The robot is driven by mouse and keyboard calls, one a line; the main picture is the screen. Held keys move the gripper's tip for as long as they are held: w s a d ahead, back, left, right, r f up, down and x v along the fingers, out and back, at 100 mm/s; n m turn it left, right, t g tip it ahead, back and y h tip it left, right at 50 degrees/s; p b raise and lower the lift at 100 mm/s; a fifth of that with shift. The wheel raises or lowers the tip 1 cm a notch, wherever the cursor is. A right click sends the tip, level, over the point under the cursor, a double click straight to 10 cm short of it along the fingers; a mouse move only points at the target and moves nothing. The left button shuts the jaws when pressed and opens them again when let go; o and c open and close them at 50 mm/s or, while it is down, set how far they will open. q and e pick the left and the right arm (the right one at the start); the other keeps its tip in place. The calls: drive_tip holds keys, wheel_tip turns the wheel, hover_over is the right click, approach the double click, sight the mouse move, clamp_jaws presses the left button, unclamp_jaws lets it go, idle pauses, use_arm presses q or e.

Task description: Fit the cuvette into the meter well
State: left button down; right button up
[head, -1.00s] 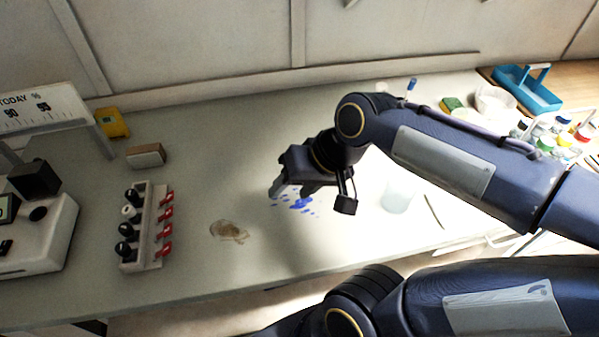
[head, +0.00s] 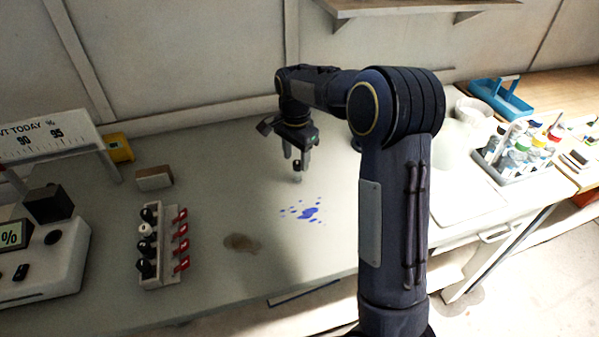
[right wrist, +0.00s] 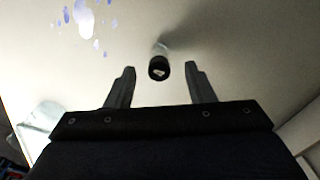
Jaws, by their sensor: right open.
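A small clear cuvette with a black cap (head: 297,166) stands on the bench, just beyond the blue spots. My right gripper (head: 298,153) points down above it, open and empty. In the right wrist view, the black cap (right wrist: 159,68) shows between the two spread fingertips (right wrist: 161,68), slightly ahead of the jaws, with no visible contact. The white meter (head: 45,265) is at the far left, with a % display, a raised black block (head: 48,204) and a round dark opening (head: 53,237), which looks like the well. My left gripper is not in view.
A rack of black knobs and red-tagged parts (head: 162,245) stands between meter and cuvette. A brown stain (head: 240,242) and blue spots (head: 309,212) mark the bench. A bottle rack (head: 515,150) and blue carrier (head: 500,97) stand at right. The middle bench is mostly clear.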

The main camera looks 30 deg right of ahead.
sight(297, 163)
wheel_tip(297, 163, down, 6)
drive_tip(key=shift+r+p, duration=0.15)
drive_tip(key=shift+p, duration=0.35)
clamp_jaws()
drive_tip(key=shift+r, duration=0.2)
drive_tip(key=shift+r, duration=0.2)
wheel_tip(297, 163, up, 2)
drive_tip(key=shift+r, duration=0.15)
drive_tip(key=s+a+r+b, duration=0.1)
drive_tip(key=s+a+r, duration=0.2)
drive_tip(key=s+r, duration=0.2)
drive_tip(key=s+a+r+b, duration=0.2)
drive_tip(key=s+r, duration=0.3)
drive_tip(key=s, duration=0.3)
drive_tip(key=shift+a, duration=0.4)
